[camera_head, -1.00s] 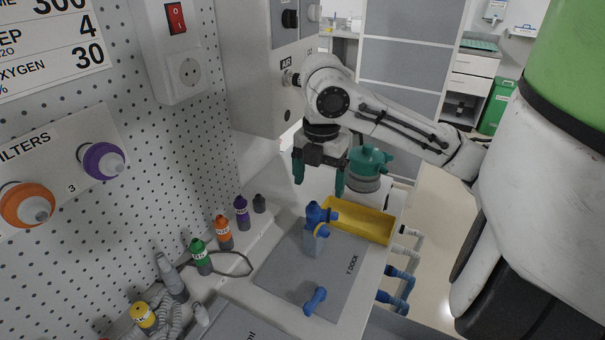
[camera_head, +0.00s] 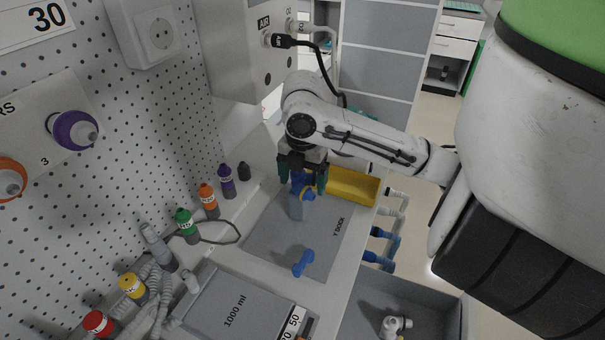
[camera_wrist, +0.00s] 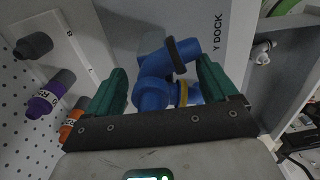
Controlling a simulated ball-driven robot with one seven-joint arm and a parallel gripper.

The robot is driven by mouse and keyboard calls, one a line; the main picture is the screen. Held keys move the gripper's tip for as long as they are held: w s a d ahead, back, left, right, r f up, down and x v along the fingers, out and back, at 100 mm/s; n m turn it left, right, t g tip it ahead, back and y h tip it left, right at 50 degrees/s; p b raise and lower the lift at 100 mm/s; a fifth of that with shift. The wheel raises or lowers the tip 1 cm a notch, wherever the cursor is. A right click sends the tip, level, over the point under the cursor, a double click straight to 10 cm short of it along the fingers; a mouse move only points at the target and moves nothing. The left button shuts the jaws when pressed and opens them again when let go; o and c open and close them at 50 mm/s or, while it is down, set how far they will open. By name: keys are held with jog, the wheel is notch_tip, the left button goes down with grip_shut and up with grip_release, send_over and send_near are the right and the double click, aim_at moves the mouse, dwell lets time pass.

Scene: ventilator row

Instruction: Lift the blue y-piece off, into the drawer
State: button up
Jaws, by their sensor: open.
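The blue y-piece (camera_head: 297,182) with a yellow ring stands on a grey post on the grey Y DOCK plate (camera_head: 322,240). My gripper (camera_head: 302,178) is open above the plate, its green fingers on either side of the y-piece's top. The wrist view shows the blue y-piece (camera_wrist: 152,92) between the spread fingers, with gaps beside it; whether either finger touches it I cannot tell. An open grey drawer (camera_head: 362,302) is at the lower right, with a white fitting (camera_head: 393,325) inside.
A second blue piece (camera_head: 303,262) is on the front of the plate. A yellow tray (camera_head: 352,186) lies behind the gripper. Capped bottles, including a green one (camera_head: 187,226), line the pegboard side. Blue and white hose fittings (camera_head: 383,240) stick out at the bench's right edge.

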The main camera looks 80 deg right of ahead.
jog(key=c, duration=1.3)
jog(key=shift+o, duration=0.2)
jog(key=shift+d+r, duration=0.1)
jog(key=shift+r, duration=0.05)
jog(key=shift+r+p, duration=1.95)
jog(key=shift+r, duration=0.45)
